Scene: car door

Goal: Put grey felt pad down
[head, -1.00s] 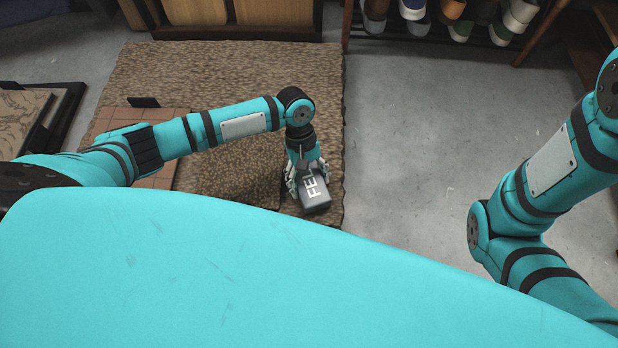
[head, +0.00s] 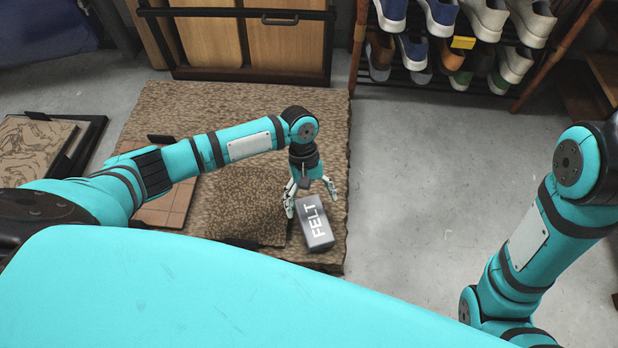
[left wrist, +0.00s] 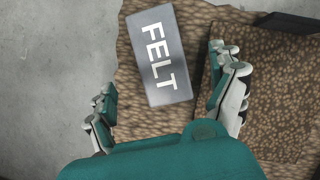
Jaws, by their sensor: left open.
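The grey felt pad (head: 316,231), a block with white letters FELT on top, lies on the brown mottled carpet (head: 240,110) near its right edge. It also shows in the left wrist view (left wrist: 158,55), ahead of and between the fingers. My left gripper (head: 310,199) is open, its fingers apart just behind the pad in the head view. In the left wrist view the left gripper (left wrist: 168,95) has its fingers spread, and I see no contact with the pad. My right arm shows at the right of the head view, but its gripper is out of view.
A raised carpet square (head: 238,205) lies left of the pad, beside a tan tiled board (head: 168,208). A shoe rack (head: 445,77) with several shoes stands at the back right. Wooden panels (head: 251,45) stand at the back. Grey floor (head: 425,165) is clear on the right.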

